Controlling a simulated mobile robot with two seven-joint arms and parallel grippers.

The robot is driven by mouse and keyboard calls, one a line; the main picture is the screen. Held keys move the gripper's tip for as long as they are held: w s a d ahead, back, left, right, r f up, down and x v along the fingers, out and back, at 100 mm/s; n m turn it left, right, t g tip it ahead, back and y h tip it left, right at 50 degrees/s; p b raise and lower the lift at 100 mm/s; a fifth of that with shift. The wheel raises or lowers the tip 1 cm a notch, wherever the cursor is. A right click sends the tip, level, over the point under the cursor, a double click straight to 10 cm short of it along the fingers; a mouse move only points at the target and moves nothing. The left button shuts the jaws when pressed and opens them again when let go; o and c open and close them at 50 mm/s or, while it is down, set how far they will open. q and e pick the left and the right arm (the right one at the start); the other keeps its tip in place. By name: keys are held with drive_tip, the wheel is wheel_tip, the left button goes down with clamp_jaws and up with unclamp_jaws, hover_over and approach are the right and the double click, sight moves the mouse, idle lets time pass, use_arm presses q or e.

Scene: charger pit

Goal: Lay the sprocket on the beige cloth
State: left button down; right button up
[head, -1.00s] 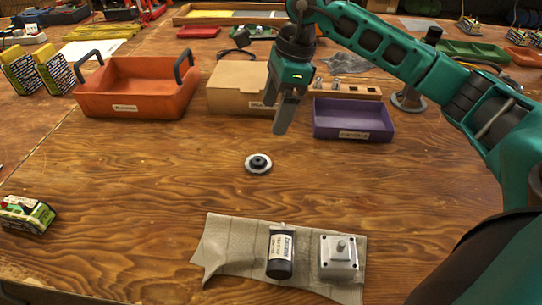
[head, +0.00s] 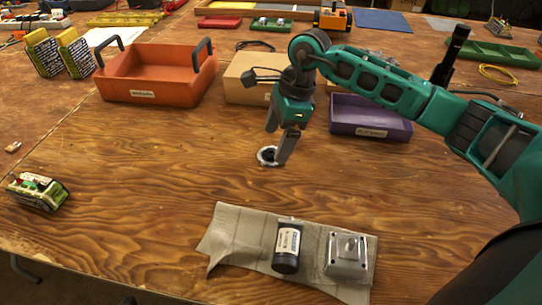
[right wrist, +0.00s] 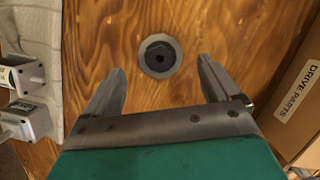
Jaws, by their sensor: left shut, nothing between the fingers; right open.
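The sprocket (head: 265,154), a small round dark disc with a pale rim, lies flat on the wooden table, partly hidden by a finger in the head view. In the right wrist view the sprocket (right wrist: 160,56) shows between and beyond the open fingertips. My right gripper (head: 277,144) is open and empty, just above the sprocket; it also shows in the right wrist view (right wrist: 160,66). The beige cloth (head: 232,235) lies nearer the front, with a black canister (head: 289,246) and a grey metal box (head: 347,257) on it. My left gripper is not in view.
Behind the sprocket stand an orange bin (head: 158,78), a cardboard box (head: 243,82) and a purple tray (head: 370,118). A green-and-white pack (head: 38,191) lies at the left. The cloth's left part and the table between cloth and sprocket are clear.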

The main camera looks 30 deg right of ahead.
sight(274, 152)
drive_tip(key=x, duration=0.3)
drive_tip(key=shift+f, duration=0.2)
drive_tip(key=shift+r, duration=0.15)
drive_tip(key=c, duration=1.2)
